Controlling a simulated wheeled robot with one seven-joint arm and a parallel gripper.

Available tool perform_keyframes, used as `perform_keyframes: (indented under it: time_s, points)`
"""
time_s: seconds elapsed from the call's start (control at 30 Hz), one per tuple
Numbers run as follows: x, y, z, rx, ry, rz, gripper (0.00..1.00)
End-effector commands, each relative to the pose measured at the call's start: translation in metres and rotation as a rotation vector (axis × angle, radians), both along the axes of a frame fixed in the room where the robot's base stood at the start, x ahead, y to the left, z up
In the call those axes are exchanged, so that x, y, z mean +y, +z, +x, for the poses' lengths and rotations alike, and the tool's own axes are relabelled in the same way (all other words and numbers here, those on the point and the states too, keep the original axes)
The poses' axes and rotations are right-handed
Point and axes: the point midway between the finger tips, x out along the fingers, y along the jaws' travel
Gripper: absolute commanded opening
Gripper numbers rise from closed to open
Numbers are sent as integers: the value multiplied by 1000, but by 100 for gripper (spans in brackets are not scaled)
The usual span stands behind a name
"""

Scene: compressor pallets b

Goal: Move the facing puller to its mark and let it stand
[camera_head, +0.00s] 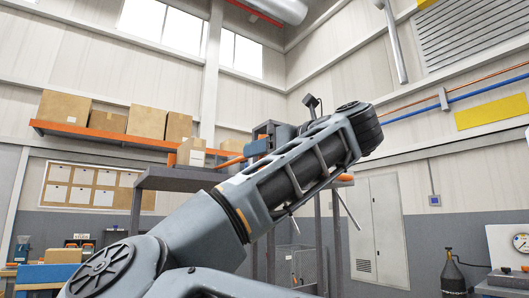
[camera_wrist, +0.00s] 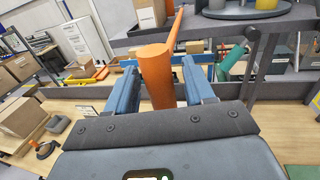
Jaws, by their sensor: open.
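My gripper (camera_wrist: 160,74) is open in the wrist view, with one blue finger on each side of an orange tapered piece (camera_wrist: 157,78). This piece has a thin orange bar rising from its top to the upper right; it looks like the puller, but I cannot be sure. A narrow gap shows between it and each finger. Its lower end is hidden behind the gripper's dark front plate. In the head view my gripper (camera_head: 257,150) is partly behind my arm, beside a dark raised shelf, with orange (camera_head: 232,162) showing at its left. I cannot make out the mark.
In the wrist view a dark ledge crosses behind the gripper, with a teal piece (camera_wrist: 234,62) at right and a cardboard box (camera_wrist: 150,14) above. A cardboard box (camera_wrist: 22,117) stands at left. In the head view the dark shelf (camera_head: 175,180) stands behind my arm.

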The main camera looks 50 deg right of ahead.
Motion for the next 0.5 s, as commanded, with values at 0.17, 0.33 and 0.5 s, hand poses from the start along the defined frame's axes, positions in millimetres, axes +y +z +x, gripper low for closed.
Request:
perform_keyframes:
  time_s: [0.17, 0.33, 0.5]
  points:
    - [0, 0, 0, 0, 0, 0, 41]
    - [0, 0, 0, 0, 0, 0, 25]
    - [0, 0, 0, 0, 0, 0, 9]
